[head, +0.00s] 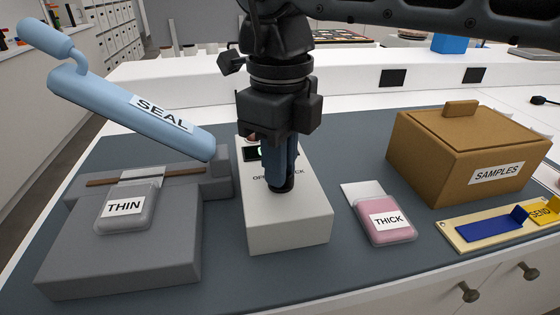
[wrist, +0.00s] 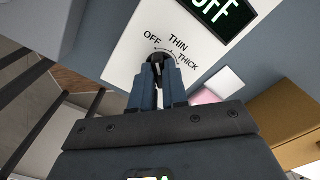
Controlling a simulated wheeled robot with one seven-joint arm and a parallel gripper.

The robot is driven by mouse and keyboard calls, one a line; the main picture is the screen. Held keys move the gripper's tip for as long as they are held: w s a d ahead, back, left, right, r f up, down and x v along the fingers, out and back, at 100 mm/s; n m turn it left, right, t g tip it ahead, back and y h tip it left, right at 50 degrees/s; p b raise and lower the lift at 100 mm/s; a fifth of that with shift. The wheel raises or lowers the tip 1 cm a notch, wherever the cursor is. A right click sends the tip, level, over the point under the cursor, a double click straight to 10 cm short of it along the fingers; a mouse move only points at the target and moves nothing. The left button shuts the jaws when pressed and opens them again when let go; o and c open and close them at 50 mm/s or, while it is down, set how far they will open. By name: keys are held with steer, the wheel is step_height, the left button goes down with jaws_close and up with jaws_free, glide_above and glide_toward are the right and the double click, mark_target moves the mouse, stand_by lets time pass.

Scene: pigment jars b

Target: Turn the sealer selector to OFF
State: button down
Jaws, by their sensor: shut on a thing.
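The sealer selector (wrist: 158,58) is a dark round knob on the white control box (head: 290,225), with OFF, THIN and THICK printed around it. My gripper (head: 283,182) points down over the box, and its blue fingers are shut on the knob, as the wrist view also shows (wrist: 158,90). The fingers hide much of the knob, so I cannot tell its pointer mark clearly. The dark display (wrist: 222,18) on the box reads OFF in the wrist view, partly cut off by the frame. In the head view my gripper hides most of this display.
Left of the box stands the grey sealer (head: 120,255) with its blue SEAL lever (head: 130,105) raised and a THIN pouch (head: 128,207) on it. To the right are a pink THICK pouch (head: 385,222), a brown SAMPLES box (head: 465,150) and a SEND tray (head: 480,240).

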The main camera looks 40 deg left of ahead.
steer(key=shift+n, duration=0.4)
steer(key=c, duration=1.1)
jaws_free()
steer(key=shift+c, duration=0.2)
steer(key=shift+r, duration=0.1)
step_height(320, 180, up, 8)
steer(key=shift+f, duration=0.15)
